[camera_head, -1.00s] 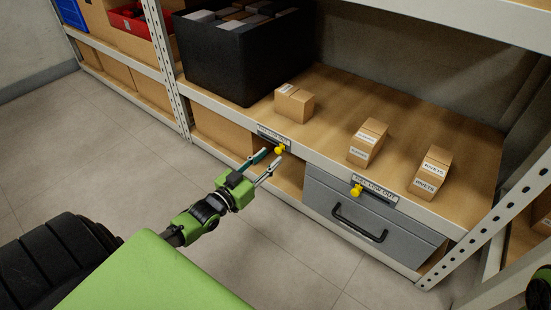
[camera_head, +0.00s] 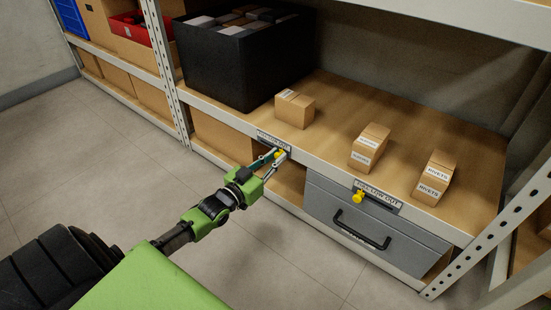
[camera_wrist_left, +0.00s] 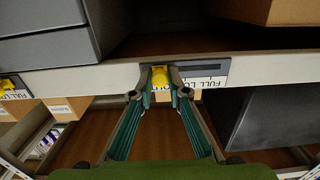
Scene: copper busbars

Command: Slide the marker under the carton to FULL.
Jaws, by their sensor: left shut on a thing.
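A yellow marker (camera_wrist_left: 160,75) sits on the shelf's front edge, at the left end of a label strip (camera_wrist_left: 205,72) in the left wrist view. My left gripper (camera_wrist_left: 161,92) is shut on it, with a fingertip on each side. In the head view the gripper (camera_head: 275,158) reaches the shelf edge and partly covers the marker (camera_head: 279,153). The label strip (camera_head: 271,139) is too small there to read fully. A small carton (camera_head: 294,109) stands on the shelf just above it. My right gripper is not in view.
A second yellow marker (camera_head: 358,196) sits at the left end of another label strip (camera_head: 380,200), above a grey drawer (camera_head: 345,215). Two more cartons, one (camera_head: 369,148) and another (camera_head: 435,178), stand to the right. A large black bin (camera_head: 235,60) is at the back left.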

